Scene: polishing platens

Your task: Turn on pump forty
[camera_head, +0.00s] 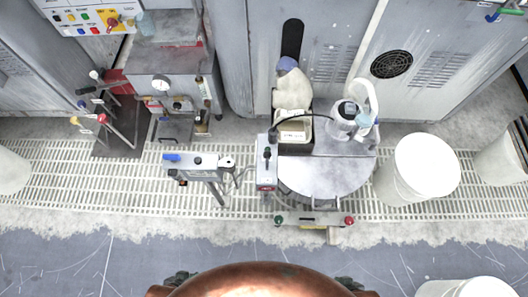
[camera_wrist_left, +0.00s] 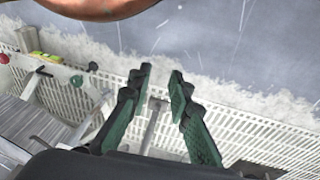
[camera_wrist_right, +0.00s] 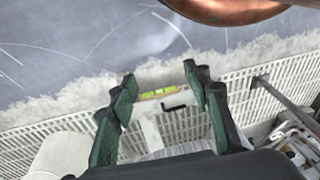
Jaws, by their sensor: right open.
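No label reading pump forty is legible, so I cannot tell which unit it is. A small grey control box (camera_head: 198,162) with a blue lever stands on a stand left of the round platen (camera_head: 325,176). A narrow upright box (camera_head: 266,172) with a black knob and a small red display stands at the platen's left edge. A green knob (camera_head: 278,219) and a red knob (camera_head: 348,220) sit on the platen's front bar. My left gripper (camera_wrist_left: 162,76) is open and empty above the grating. My right gripper (camera_wrist_right: 160,76) is open and empty, with a yellow-green level vial beyond its fingers.
White buckets (camera_head: 416,170) stand right of the platen. A bench with a gauge (camera_head: 161,83) and a stand with several coloured valve handles (camera_head: 102,118) are at left. A panel with coloured buttons (camera_head: 85,19) is at upper left.

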